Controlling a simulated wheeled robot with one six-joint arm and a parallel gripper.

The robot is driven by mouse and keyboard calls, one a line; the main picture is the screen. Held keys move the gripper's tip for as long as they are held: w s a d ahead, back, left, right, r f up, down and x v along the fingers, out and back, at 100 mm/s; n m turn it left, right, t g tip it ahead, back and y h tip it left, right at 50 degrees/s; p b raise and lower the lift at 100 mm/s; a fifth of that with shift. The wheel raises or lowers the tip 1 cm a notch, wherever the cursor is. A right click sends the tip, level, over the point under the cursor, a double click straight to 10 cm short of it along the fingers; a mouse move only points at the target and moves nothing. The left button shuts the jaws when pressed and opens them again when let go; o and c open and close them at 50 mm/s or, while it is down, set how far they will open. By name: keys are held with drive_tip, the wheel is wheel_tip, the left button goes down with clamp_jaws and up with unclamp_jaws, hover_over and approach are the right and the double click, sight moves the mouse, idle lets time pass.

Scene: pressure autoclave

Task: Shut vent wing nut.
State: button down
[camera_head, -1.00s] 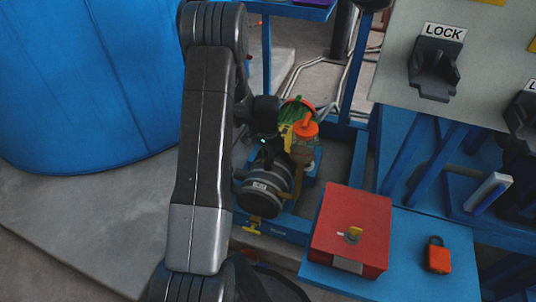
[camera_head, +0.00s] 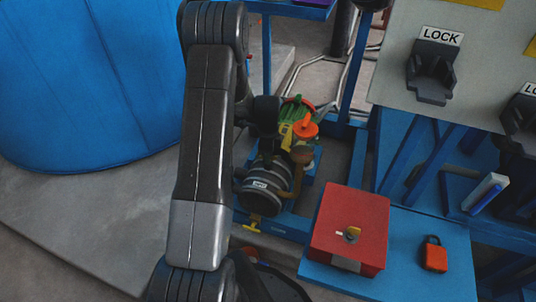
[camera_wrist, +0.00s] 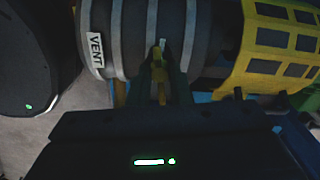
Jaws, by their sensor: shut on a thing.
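The vent is a grey banded cylinder (camera_head: 266,188) with a white VENT label, low behind my arm in the head view. It fills the upper middle of the wrist view (camera_wrist: 180,30), with the label (camera_wrist: 96,50) at left. The yellow wing nut (camera_wrist: 158,66) stands against the cylinder's side, between my gripper's fingers. My gripper (camera_wrist: 157,88) is shut on this wing nut, and the fingers partly hide it. In the head view my wrist hides the grip, and the wing nut's angle is hard to tell.
A yellow slotted guard (camera_wrist: 280,45) is close right of the gripper. An orange-capped valve (camera_head: 304,127) stands behind the cylinder. A red box (camera_head: 350,215) and an orange padlock (camera_head: 433,255) rest on the blue shelf at right. A large blue tank (camera_head: 90,80) stands at left.

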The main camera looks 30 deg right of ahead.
drive_tip(key=shift+m, duration=0.8)
drive_tip(key=c, duration=1.3)
unclamp_jaws()
drive_tip(key=shift+r, duration=0.1)
wheel_tip(320, 180, up, 14)
drive_tip(key=p, duration=0.3)
drive_tip(key=shift+f, duration=0.25)
wheel_tip(320, 180, down, 14)
drive_tip(key=b, duration=0.3)
drive_tip(key=shift+r, duration=0.15)
